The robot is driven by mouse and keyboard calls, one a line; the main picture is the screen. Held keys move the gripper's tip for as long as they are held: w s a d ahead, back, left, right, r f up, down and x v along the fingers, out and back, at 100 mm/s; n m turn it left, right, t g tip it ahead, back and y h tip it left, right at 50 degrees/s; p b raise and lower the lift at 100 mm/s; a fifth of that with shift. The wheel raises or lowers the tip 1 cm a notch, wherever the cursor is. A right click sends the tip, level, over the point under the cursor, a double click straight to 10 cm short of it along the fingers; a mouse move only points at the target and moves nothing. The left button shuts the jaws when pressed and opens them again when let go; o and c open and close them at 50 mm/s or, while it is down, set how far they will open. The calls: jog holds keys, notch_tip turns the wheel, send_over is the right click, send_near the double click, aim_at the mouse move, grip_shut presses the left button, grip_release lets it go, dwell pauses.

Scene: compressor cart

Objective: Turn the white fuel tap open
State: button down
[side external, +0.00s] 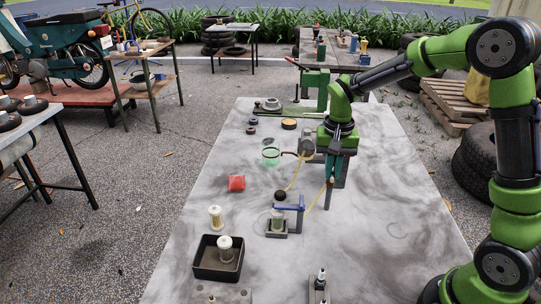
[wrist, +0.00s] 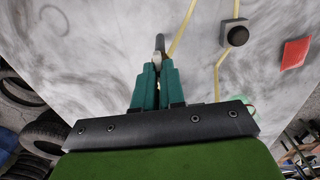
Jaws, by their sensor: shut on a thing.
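My gripper (side external: 329,203) points down at the middle right of the bench in the side view. In the wrist view its teal fingers (wrist: 157,68) are close together around a small pale piece (wrist: 157,56), which looks like the white fuel tap. A dark grey stub (wrist: 160,43) sticks out just beyond the fingertips. A yellow hose (wrist: 182,28) runs up and away beside it. In the side view the fingers and hose hide the tap, so I cannot tell how far it is turned.
A blue-topped stand (side external: 289,208), a dark knob on a block (wrist: 235,36) and a red block (side external: 236,183) are nearby. A black tray (side external: 207,272) with a filter stands at the front left. The bench (side external: 395,190) is clear on the right.

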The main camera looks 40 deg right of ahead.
jog(key=shift+n, duration=0.3)
jog(key=n, duration=0.3)
jog(key=shift+n, duration=0.4)
jog(key=n, duration=0.9)
jog(key=shift+n, duration=1.8)
jog(key=shift+r, duration=0.1)
jog(key=c, duration=1.2)
grip_release()
